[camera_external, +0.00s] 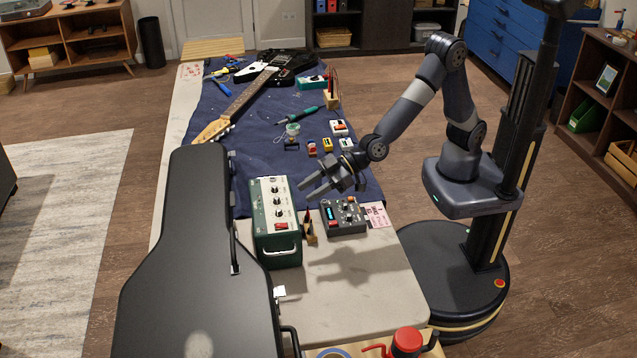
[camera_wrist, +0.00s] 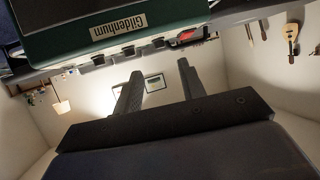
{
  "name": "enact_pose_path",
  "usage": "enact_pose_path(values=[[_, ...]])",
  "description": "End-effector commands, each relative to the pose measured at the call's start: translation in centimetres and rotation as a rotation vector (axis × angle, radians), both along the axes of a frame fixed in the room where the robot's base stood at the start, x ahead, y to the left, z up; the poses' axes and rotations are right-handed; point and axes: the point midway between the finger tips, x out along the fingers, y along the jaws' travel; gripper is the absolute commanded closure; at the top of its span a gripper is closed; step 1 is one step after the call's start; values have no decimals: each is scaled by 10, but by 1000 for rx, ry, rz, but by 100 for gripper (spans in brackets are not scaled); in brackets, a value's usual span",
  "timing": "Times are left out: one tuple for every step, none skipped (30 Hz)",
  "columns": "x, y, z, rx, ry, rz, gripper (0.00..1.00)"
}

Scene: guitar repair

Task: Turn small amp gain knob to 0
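The small amp (camera_external: 262,240) is a green box with a pale control panel, standing upright on the bench beside the black case. Its panel carries several dark knobs (camera_external: 277,202) in a row and a red switch (camera_external: 281,226). The wrist view shows the amp (camera_wrist: 60,40) upside down at the top, with a "Gildenhum" label, the knobs (camera_wrist: 127,51) and the red switch (camera_wrist: 187,36). I cannot read which knob is gain or where it points. My gripper (camera_external: 304,192) is open and empty, just right of the amp, its fingers (camera_wrist: 160,70) pointing toward the panel, apart from the knobs.
A grey pedal box (camera_external: 345,218) and a small wooden holder with tools (camera_external: 309,236) stand right of the amp, near my gripper. The large black case (camera_external: 190,250) is on the left. A guitar (camera_external: 262,85) lies on the blue mat (camera_external: 262,150).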

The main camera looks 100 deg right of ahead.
Motion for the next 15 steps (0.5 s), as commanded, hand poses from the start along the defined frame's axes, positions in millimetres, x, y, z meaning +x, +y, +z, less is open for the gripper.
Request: enact_pose_path(values=[[8,2,-4,-1,2,-1,61],[13,3,-6,-1,2,-1,61],[19,5,-9,-1,2,-1,61],[24,6,-11,-1,2,-1,61],[28,7,-13,-1,2,-1,61],[34,9,-15,-1,1,-1,61],[38,10,-17,-1,2,-1,61],[43,11,-18,-1,1,-1,61],[48,12,-21,-1,2,0,61],[51,13,-22,-1,2,0,61],[55,14,-24,-2,3,0,61],[59,16,-25,-1,2,0,61],[62,16,-26,-1,2,0,61],[64,17,-28,-1,2,1,61],[67,18,-29,-1,2,1,61]])
